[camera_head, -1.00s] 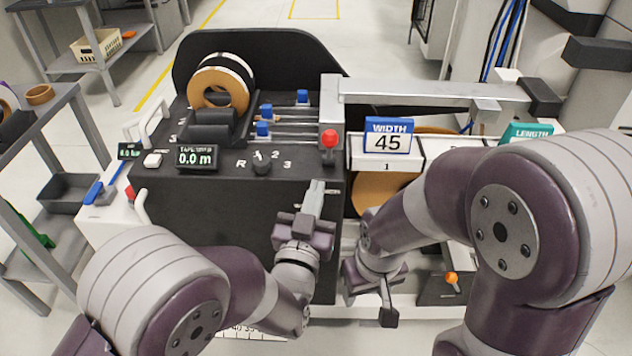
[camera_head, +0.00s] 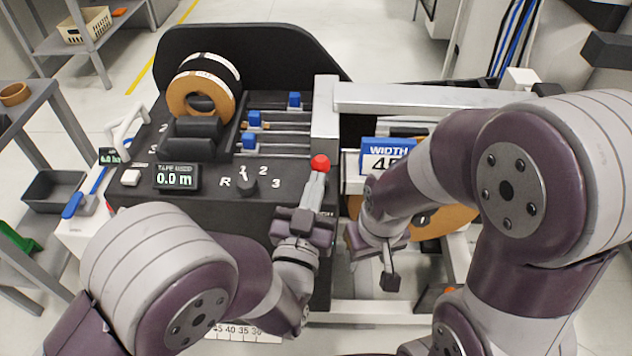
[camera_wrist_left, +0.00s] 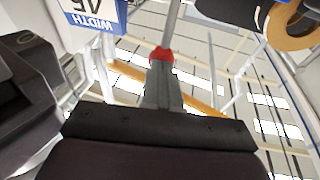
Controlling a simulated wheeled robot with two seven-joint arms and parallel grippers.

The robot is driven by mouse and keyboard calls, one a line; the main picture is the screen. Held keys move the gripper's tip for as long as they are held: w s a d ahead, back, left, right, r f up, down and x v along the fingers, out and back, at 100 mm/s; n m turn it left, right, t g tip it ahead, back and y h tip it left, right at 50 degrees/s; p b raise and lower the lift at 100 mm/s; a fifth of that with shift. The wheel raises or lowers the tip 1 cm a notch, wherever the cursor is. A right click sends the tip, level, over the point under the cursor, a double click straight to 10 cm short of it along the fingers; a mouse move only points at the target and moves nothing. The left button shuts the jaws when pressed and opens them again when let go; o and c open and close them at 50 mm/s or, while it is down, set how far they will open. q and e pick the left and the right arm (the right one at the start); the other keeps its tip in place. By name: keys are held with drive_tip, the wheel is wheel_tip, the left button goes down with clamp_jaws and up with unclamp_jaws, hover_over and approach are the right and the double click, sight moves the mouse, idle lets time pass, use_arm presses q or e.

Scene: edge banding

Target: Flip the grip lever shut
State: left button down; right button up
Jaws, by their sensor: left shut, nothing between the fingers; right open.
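A lever with a red ball knob (camera_head: 319,163) stands at the front edge of the black machine top, beside the grey upright block. My left gripper (camera_head: 315,186) is shut with nothing between its fingers, and its tips are right at the underside of the knob. In the left wrist view the knob (camera_wrist_left: 161,54) shows at the fingertips (camera_wrist_left: 160,75), with its rod beyond it. I cannot tell whether they touch. My right gripper (camera_head: 378,262) is open and empty, low in front of the machine, to the right of the left one.
The blue WIDTH sign (camera_head: 388,157) is right of the lever, partly hidden by my right arm. A black dial (camera_head: 244,184) and the tape display (camera_head: 178,177) lie to the left. The tape roll (camera_head: 202,95) stands behind them. A metal beam (camera_head: 420,97) runs right.

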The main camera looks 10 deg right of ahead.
sight(315, 159)
use_arm(q)
drive_tip(key=w+r+g+p, duration=0.1)
drive_tip(key=p, duration=0.2)
drive_tip(key=w+r+g+y+p, duration=0.1)
drive_tip(key=w+r+p, duration=0.1)
drive_tip(key=p, duration=0.2)
drive_tip(key=w+d+r+n+g+y+p, duration=0.1)
drive_tip(key=r+p, duration=0.1)
drive_tip(key=p, duration=0.2)
drive_tip(key=shift+w+d+g, duration=0.1)
drive_tip(key=shift+w+g, duration=0.15)
drive_tip(key=shift+g, duration=0.15)
drive_tip(key=w+d+g+y+p, duration=0.2)
drive_tip(key=w+g+p, duration=0.4)
drive_tip(key=w+p, duration=0.3)
drive_tip(key=shift+w+d+f+n+p, duration=0.25)
drive_tip(key=shift+d+n+p, duration=0.15)
drive_tip(key=shift+p, duration=0.25)
drive_tip(key=shift+r, duration=0.2)
